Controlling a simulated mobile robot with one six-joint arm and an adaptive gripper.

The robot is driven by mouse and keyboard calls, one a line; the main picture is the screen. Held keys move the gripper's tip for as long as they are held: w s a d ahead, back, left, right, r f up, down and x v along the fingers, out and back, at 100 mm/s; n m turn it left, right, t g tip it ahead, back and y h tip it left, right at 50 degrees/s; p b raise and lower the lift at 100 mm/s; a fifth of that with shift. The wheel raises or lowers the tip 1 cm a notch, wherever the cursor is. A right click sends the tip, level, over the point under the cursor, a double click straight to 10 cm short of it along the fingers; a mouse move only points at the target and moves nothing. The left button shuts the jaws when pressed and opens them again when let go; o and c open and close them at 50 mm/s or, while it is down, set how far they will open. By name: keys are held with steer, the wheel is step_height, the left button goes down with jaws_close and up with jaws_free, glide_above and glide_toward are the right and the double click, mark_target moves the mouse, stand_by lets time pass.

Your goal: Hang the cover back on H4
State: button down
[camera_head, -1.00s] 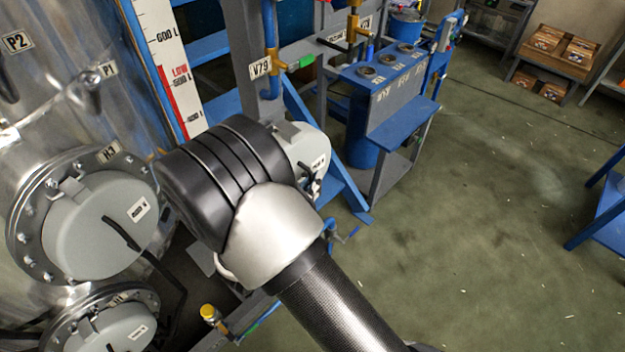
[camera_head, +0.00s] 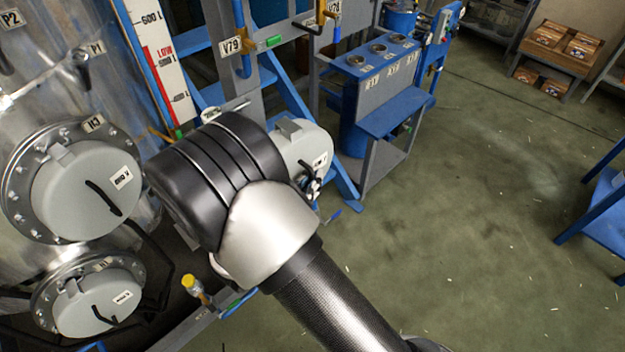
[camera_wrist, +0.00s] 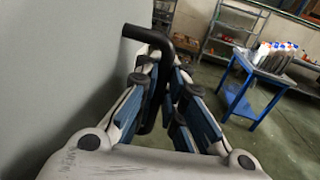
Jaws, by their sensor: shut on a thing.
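A round grey cover (camera_head: 304,145) with a white label shows in the head view, partly hidden behind my arm. My gripper (camera_head: 312,183) is at the cover's lower right face and largely hidden there. In the wrist view my gripper (camera_wrist: 165,85) is shut on the cover's black bent handle (camera_wrist: 147,36). The grey face of the cover (camera_wrist: 60,70) fills the left of that view. The cover is held in the air, on its side. I cannot make out an H4 label or its opening in either view.
On the metal tank at left, hatch H3 (camera_head: 88,190) and a lower hatch (camera_head: 98,307) both have grey covers on. A yellow-capped valve (camera_head: 194,287) is below my arm. A blue bench (camera_head: 398,116) stands behind the cover. Open green floor (camera_head: 480,240) lies right.

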steer(key=s+d+p, duration=0.2)
steer(key=s+d, duration=0.9)
steer(key=shift+d+p, duration=0.3)
steer(key=shift+p, duration=0.1)
stand_by(0.8)
steer(key=shift+w, duration=0.1)
